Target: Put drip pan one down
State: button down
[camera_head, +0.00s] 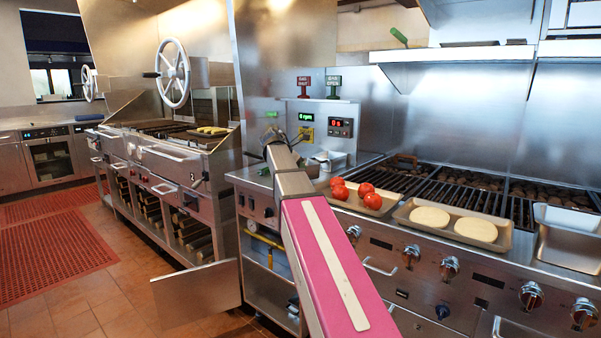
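My arm reaches up from the bottom middle, and my gripper (274,138) is at its far end, in front of the steel wall by the control displays. The gripper is small and partly hidden by my own arm, so I cannot tell whether its fingers are open or shut. I see no pan clearly held in it. Nothing in view is marked as drip pan one. A flat metal panel (195,292) juts out at the lower left of my arm; I cannot tell whether it is a pan or an open door.
A tray (336,200) with several tomatoes and a tray (408,217) with two pale round patties sit along the char grill (460,190) front. A metal pan (570,243) is at the right edge. A second cooking station (160,160) stands left; the tiled floor (120,280) there is open.

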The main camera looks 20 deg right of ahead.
jog(key=shift+f, duration=0.55)
jog(key=c, duration=1.3)
grip_release()
jog(key=shift+f, duration=0.1)
jog(key=shift+c, duration=0.2)
jog(key=v, duration=1.2)
